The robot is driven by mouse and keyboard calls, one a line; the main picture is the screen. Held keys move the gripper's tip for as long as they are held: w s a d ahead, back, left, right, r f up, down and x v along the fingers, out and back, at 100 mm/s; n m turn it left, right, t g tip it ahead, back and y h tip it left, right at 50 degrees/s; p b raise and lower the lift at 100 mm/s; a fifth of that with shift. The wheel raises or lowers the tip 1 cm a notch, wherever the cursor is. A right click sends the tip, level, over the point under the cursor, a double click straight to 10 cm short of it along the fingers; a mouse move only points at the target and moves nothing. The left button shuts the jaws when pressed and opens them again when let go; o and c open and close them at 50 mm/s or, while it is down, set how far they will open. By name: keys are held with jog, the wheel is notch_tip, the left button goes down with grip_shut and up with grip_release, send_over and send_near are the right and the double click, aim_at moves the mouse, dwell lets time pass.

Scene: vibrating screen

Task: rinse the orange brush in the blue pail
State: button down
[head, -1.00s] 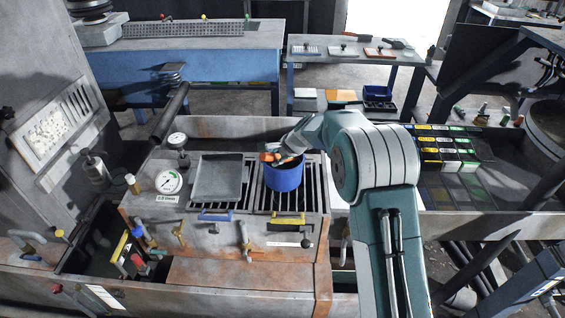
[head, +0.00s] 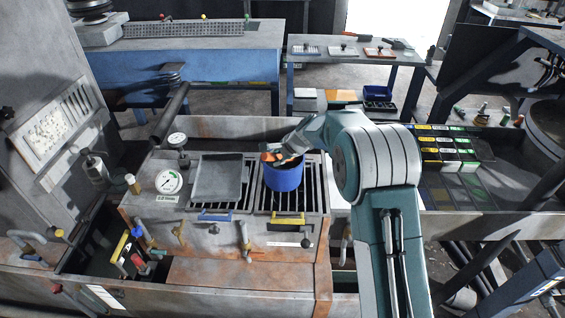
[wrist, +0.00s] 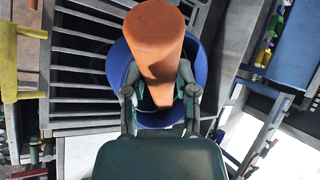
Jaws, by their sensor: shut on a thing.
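The blue pail (head: 283,177) stands on the right-hand slatted grate of the rusty bench in the head view. In the wrist view the pail (wrist: 203,62) lies beyond my fingers, its rim around the held thing. My gripper (wrist: 160,92) is shut on the orange brush (wrist: 156,45), with a finger on each side of it. In the head view the gripper (head: 281,152) is at the pail's mouth, and a bit of the orange brush (head: 267,157) shows there. The brush's far end is hidden, so I cannot tell how deep it reaches.
A grey square plate (head: 219,178) lies left of the pail. A pressure gauge (head: 169,181) stands farther left. A yellow handle (head: 288,219) is at the grate's front edge. A rack of coloured blocks (head: 447,148) is right of my arm. A blue table (head: 190,64) stands behind.

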jog(key=shift+a, duration=1.2)
jog(key=shift+r, duration=0.1)
notch_tip(320, 180, up, 9)
jog(key=shift+f, duration=0.2)
dwell(0.4)
dwell(0.8)
jog(key=shift+a+f+n+h, duration=0.1)
jog(key=shift+a+n+h, duration=0.15)
jog(key=shift+a+h, duration=0.8)
jog(key=shift+a+r+n+h, duration=0.1)
jog(key=shift+a+n+h, duration=0.25)
jog(key=shift+h, duration=1.35)
jog(key=shift+a+f+n+h, duration=0.1)
jog(key=shift+a+n+h, duration=0.1)
jog(key=shift+a+h, duration=0.9)
jog(key=shift+d+h, duration=0.25)
jog(key=shift+d, duration=0.15)
